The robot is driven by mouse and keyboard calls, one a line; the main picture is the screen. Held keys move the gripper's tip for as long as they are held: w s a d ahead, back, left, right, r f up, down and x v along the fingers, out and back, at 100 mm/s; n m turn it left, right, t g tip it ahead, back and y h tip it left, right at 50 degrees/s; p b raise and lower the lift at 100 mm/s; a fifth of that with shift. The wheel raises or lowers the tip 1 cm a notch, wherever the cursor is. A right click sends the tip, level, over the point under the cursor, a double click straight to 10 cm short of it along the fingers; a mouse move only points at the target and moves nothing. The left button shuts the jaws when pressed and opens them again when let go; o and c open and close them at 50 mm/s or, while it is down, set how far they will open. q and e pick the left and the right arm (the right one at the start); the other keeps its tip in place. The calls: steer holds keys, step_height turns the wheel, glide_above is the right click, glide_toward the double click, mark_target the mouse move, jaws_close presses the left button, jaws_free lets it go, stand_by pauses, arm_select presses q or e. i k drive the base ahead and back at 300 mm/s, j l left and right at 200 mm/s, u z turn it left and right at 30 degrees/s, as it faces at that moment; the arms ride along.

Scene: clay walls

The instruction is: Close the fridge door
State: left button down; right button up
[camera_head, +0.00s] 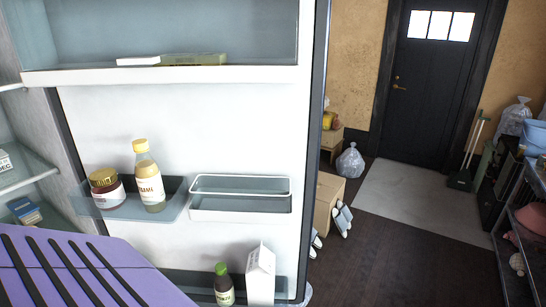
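The fridge door (240,125) stands wide open, with its white inner side facing me, and fills much of the left half of the head view. Its door shelves hold a brown jar with a gold lid (106,188), a yellow-capped bottle (149,176), a green-capped bottle (223,284) and a white carton (261,276). The fridge interior (30,172) shows at the far left, with glass shelves and small packages. The door's free edge (318,130) is on the right. Neither of my grippers is in view.
A purple slotted surface (75,272) covers the lower left; I cannot tell what it belongs to. Right of the door are a cardboard box (328,198), slippers (342,219) and a bag (350,161). A cluttered rack (510,235) stands far right. The dark floor between is clear.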

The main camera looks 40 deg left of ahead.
mark_target(254, 118)
steer(key=i+l, duration=0.35)
steer(key=i, duration=0.2)
steer(key=i+l, duration=0.35)
steer(key=i, duration=0.25)
steer(key=i+u, duration=0.2)
steer(key=u, duration=0.2)
steer(key=i+j+u, duration=0.1)
steer(key=u, duration=0.3)
steer(key=i+l+u, duration=0.1)
steer(key=i+u, duration=0.15)
steer(key=u, duration=0.15)
steer(key=i+l+u, duration=0.1)
steer(key=u, duration=0.3)
steer(key=i+u, duration=0.15)
steer(key=u, duration=0.25)
steer(key=i+l+u, duration=0.15)
steer(key=u, duration=0.25)
steer(key=i+l+u, duration=0.15)
steer(key=u, duration=0.2)
steer(key=i+l+u, duration=0.15)
steer(key=u, duration=0.25)
